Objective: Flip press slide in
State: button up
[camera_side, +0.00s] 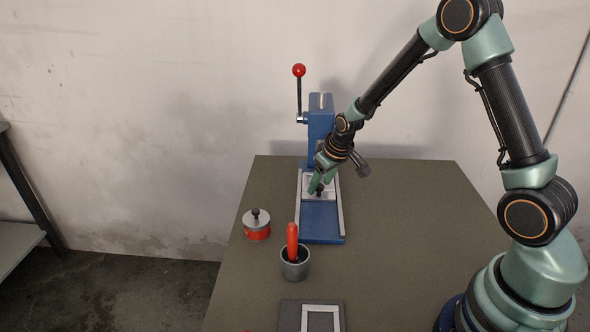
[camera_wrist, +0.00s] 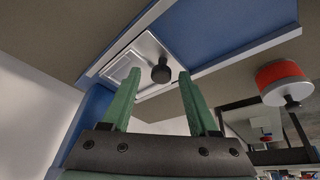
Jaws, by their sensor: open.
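The blue press (camera_side: 320,125) stands at the back of the table with its red-balled lever (camera_side: 299,85) upright. Its base has pale side rails, and a silver slide plate (camera_side: 310,182) with a black knob (camera_side: 320,189) lies between them below the press head. My gripper (camera_side: 318,187) is low over the slide, its fingertips at the knob. In the wrist view my green fingers (camera_wrist: 158,80) are apart, and the black knob (camera_wrist: 161,73) shows between their tips. The silver slide plate (camera_wrist: 140,58) lies beyond it. I cannot tell whether either finger touches the knob.
A red and silver round pot with a black knob (camera_side: 256,228) stands left of the base. A grey cup (camera_side: 296,270) holding a red-handled tool (camera_side: 292,240) stands in front. A dark pad with a white frame (camera_side: 306,320) lies at the front edge. The table's right side is clear.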

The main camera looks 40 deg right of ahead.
grip_shut()
jog(key=shift+s+d, duration=0.1)
jog(key=shift+d, duration=0.1)
dwell(1.1)
